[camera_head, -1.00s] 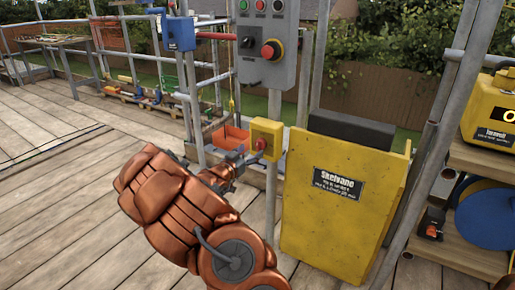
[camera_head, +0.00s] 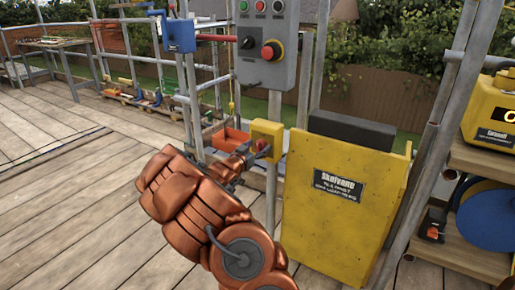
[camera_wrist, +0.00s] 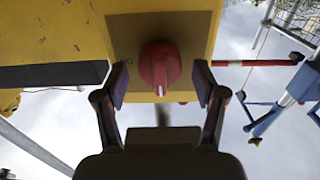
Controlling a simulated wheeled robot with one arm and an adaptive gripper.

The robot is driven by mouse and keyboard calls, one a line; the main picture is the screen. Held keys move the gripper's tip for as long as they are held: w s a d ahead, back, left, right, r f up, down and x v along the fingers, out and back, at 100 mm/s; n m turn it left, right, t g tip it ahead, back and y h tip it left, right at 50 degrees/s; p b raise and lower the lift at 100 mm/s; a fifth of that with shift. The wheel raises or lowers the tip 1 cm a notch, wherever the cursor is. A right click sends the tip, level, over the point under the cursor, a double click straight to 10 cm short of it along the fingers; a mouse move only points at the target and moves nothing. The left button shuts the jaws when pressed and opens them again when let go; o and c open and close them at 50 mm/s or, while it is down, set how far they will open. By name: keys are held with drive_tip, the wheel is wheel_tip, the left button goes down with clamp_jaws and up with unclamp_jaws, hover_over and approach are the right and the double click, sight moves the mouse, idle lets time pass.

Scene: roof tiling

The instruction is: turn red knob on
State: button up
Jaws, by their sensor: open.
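The red knob (camera_wrist: 159,66) is on the front of a yellow box (camera_head: 267,139) fixed to a grey post. In the wrist view the knob has a pale mark at its bottom end in the picture. My gripper (camera_wrist: 160,84) is open, with one finger on each side of the knob and a gap to it on both sides. In the head view my gripper (camera_head: 252,154) reaches the front of the yellow box, and the knob (camera_head: 262,145) shows only in part beside the fingers.
A grey control panel (camera_head: 268,72) with buttons and a red emergency stop (camera_head: 271,51) is above the box. A yellow board (camera_head: 332,205) stands close on the right. An orange bin (camera_head: 230,138) is behind my gripper.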

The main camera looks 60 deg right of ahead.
drive_tip(key=c, duration=1.1)
drive_tip(key=shift+m, duration=0.6)
drive_tip(key=shift+f+m+b, duration=0.15)
drive_tip(key=shift+m+b, duration=0.8)
drive_tip(key=shift+m, duration=0.55)
drive_tip(key=m+b, duration=0.4)
drive_tip(key=m, duration=0.1)
drive_tip(key=shift+s+f, duration=0.15)
drive_tip(key=m+b, duration=0.4)
drive_tip(key=m, duration=0.1)
drive_tip(key=shift+s, duration=0.1)
drive_tip(key=shift+m+b, duration=1.6)
drive_tip(key=shift+m, duration=0.2)
